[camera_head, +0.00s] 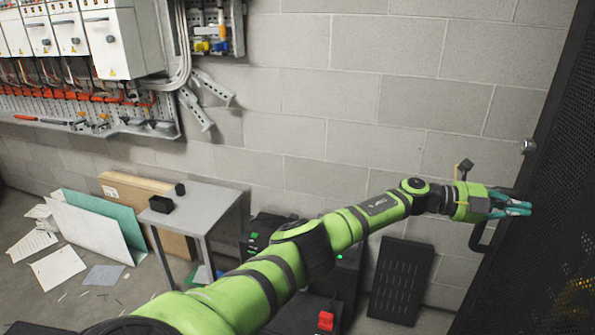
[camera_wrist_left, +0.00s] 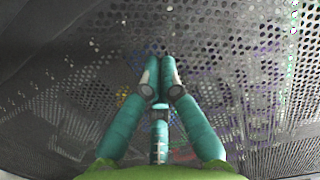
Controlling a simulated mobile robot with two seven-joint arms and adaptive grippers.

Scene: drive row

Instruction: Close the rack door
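The rack door (camera_head: 556,190) is a dark perforated panel slanting along the right edge of the head view. Its mesh (camera_wrist_left: 230,60) fills most of the left wrist view. My left gripper (camera_head: 526,207) is at the door's near face in the head view, its teal fingers pointing right toward the panel. In the left wrist view the fingers (camera_wrist_left: 161,72) are drawn together with nothing seen between them. I cannot tell whether the tips touch the mesh. The rack body and how far the door stands open are not clear. My right gripper is not in view.
A silver fitting (camera_head: 528,146) and a dark curved handle (camera_head: 478,238) show by the door's edge. A grey table (camera_head: 205,205) stands at left, with boards and papers (camera_head: 60,268) on the floor. A black slotted panel (camera_head: 402,280) leans against the block wall.

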